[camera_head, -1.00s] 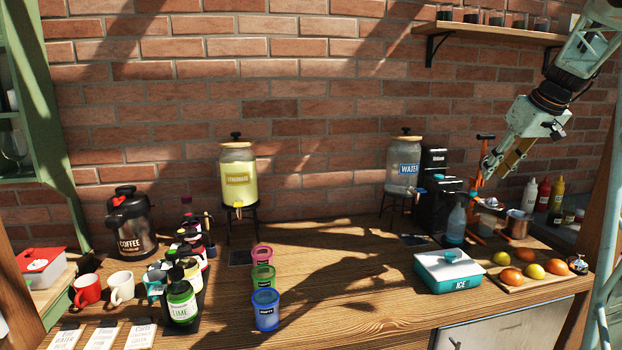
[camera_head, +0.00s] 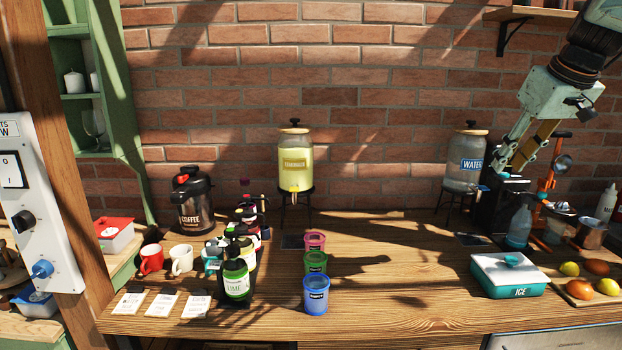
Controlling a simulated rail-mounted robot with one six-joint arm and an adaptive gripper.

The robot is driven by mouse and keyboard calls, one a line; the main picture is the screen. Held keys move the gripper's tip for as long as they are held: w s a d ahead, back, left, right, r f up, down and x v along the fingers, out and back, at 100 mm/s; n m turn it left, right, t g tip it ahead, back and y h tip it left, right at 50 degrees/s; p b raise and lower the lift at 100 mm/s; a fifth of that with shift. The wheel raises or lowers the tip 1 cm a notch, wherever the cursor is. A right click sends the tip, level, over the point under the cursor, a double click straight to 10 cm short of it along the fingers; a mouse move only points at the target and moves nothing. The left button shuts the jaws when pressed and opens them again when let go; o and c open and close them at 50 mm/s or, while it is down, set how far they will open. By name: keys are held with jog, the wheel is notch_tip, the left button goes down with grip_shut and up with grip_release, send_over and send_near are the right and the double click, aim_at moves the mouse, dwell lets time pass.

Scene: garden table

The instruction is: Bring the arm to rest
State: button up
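My gripper (camera_head: 515,165) hangs at the upper right, in front of the brick wall and above the right part of the wooden table (camera_head: 400,290). Its fingers point down and to the left, near the top of the black machine (camera_head: 497,206) beside the water dispenser (camera_head: 466,160). I see nothing held between the fingers. The two fingers look spread apart at their tips. Part of the water dispenser's right side and the black machine's top lie behind or close to the gripper.
A lemonade dispenser (camera_head: 296,168), a coffee pot (camera_head: 191,205), mugs (camera_head: 181,260), bottles (camera_head: 236,276) and three cups (camera_head: 316,294) stand left and centre. A teal ice box (camera_head: 508,275) and fruit sit at right. A switch panel (camera_head: 38,205) is at far left. The table's front middle is clear.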

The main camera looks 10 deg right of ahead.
jog(key=s+a+n, duration=0.1)
jog(key=s+a, duration=0.5)
jog(key=a, duration=0.7)
jog(key=s+a+n, duration=0.1)
jog(key=s+a, duration=0.6)
jog(key=a, duration=0.6)
jog(key=s+a+f, duration=0.3)
jog(key=s, duration=0.6)
jog(key=s+a+f+m+g, duration=0.1)
jog(key=s+a+f, duration=0.2)
jog(key=s, duration=0.6)
jog(key=s+a+f+m, duration=0.1)
jog(key=s+a+f, duration=0.2)
jog(key=s, duration=0.7)
jog(key=shift+a+f+g, duration=0.3)
jog(key=shift+a+f, duration=0.1)
